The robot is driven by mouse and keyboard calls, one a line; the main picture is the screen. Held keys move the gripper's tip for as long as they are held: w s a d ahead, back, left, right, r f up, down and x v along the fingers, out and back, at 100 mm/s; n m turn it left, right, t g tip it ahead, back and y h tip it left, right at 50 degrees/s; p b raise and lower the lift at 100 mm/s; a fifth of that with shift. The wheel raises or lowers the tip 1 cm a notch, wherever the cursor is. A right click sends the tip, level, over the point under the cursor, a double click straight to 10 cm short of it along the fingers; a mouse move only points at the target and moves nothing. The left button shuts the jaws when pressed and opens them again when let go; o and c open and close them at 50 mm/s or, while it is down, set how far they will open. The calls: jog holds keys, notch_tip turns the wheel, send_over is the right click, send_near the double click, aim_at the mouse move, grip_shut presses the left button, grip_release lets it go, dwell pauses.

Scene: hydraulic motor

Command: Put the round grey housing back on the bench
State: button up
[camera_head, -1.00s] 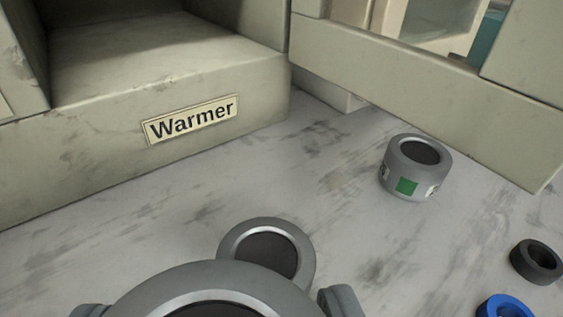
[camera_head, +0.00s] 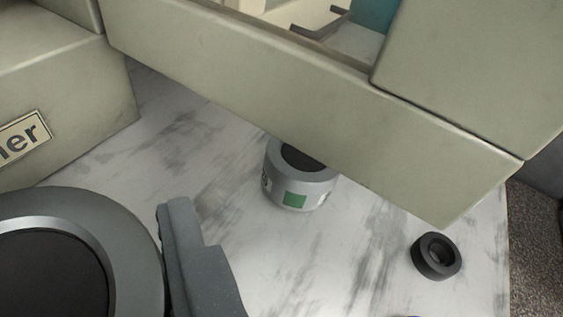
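A large round grey housing (camera_head: 135,235) with a dark round centre fills the lower left, close to the camera and cut off by the frame edges. My gripper (camera_head: 60,265) appears shut on it: the right finger lies along the housing's right side, and the left finger is out of view. The housing appears to be above the pale marbled bench (camera_head: 205,135); its underside is hidden.
A grey ring-shaped part with a green square (camera_head: 295,200) stands on the bench below a beige panel (camera_head: 330,120). A black ring (camera_head: 436,257) lies right of it, near the bench's right edge. The warmer's labelled block (camera_head: 70,100) stands at upper left.

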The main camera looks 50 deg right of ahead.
jog(key=w+d, duration=0.2)
jog(key=d, duration=0.5)
jog(key=shift+w+d+f+b, duration=0.1)
jog(key=shift+f+b, duration=0.5)
jog(key=shift+f, duration=1.15)
jog(key=shift+w+d+f+b, duration=0.1)
jog(key=shift+f+b, duration=0.45)
jog(key=shift+f, duration=1.2)
jog(key=shift+d, duration=0.1)
jog(key=shift+s+f, duration=0.1)
jog(key=shift+f, duration=0.25)
